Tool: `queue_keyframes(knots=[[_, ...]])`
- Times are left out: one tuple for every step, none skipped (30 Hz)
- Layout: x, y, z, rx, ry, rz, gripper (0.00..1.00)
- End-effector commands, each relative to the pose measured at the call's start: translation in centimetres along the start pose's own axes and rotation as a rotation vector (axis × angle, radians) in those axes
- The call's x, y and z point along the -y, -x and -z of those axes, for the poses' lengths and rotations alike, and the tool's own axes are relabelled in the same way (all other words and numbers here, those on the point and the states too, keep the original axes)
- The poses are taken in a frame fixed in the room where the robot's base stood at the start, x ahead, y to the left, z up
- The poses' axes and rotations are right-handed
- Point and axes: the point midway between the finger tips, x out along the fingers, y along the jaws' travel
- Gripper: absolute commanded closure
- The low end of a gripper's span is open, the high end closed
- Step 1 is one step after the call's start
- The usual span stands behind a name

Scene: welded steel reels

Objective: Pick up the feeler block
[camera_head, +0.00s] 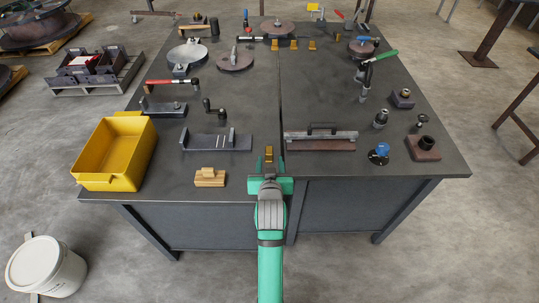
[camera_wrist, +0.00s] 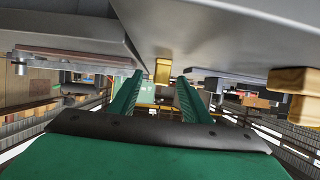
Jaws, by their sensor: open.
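A small upright brass-coloured block (camera_head: 269,153), which looks like the feeler block, is near the table's front edge, just beyond my gripper (camera_head: 270,165). In the wrist view the block (camera_wrist: 162,70) shows between and beyond the tips of my two green fingers (camera_wrist: 159,82). My gripper is open, with nothing seen between the fingers close to the palm. I cannot tell whether the tips have reached the sides of the block. The block's lower part is partly hidden by my gripper in the head view.
A wooden block (camera_head: 210,178) and yellow bin (camera_head: 96,182) lie left. A steel fixture with two uprights (camera_head: 207,143) stands left of the block. A long bar with a handle (camera_head: 320,142) lies close on the right. Several brass-coloured pieces (camera_head: 294,45) sit at the back.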

Motion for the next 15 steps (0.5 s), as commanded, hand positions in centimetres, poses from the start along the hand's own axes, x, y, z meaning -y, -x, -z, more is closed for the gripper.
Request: queue_keyframes(knots=[[0.0,-0.4,0.0,-0.001,0.000,0.000,0.56],[0.1,-0.7,0.0,0.000,0.000,0.000,0.56],[0.1,-1.1,0.0,0.000,0.000,0.000,0.56],[0.2,-1.6,-0.1,0.000,0.000,-0.001,0.56],[0.2,-2.0,-0.1,0.001,0.000,-0.001,0.56],[0.3,-2.6,-0.2,0.000,0.000,-0.001,0.56],[0.3,-3.1,-0.2,0.000,0.000,-0.001,0.56],[0.3,-3.5,-0.2,0.000,0.000,-0.001,0.56],[0.3,-3.9,-0.2,0.001,0.000,-0.001,0.56],[0.3,-4.3,-0.2,0.000,0.000,-0.001,0.56],[0.3,-4.5,-0.2,0.000,0.000,-0.001,0.56],[0.3,-4.8,-0.2,-0.001,0.000,-0.001,0.56],[0.3,-5.0,-0.2,0.000,0.000,0.000,0.56],[0.3,-5.1,-0.2,0.000,0.000,0.000,0.56],[0.3,-5.1,-0.2,-0.001,0.000,-0.001,0.56]])
